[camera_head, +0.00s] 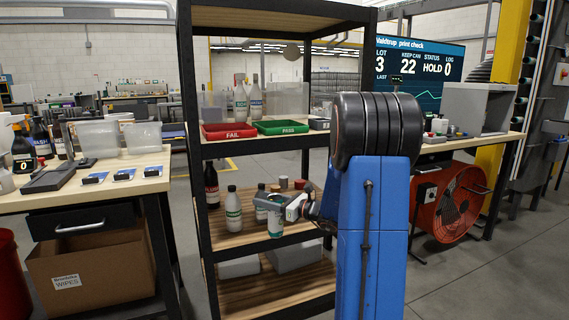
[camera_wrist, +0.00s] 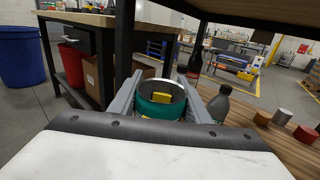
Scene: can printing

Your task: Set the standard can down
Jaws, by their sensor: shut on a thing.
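The can looks upright. I cannot tell whether its base touches the shelf. In the wrist view the can (camera_wrist: 160,106) shows its pale rim, green side and a yellow patch inside, with the fingers of my gripper (camera_wrist: 160,92) on both sides.
The upper shelf holds a red FAIL tray (camera_head: 228,131) and a green PASS tray (camera_head: 281,127). Rack posts are close by.

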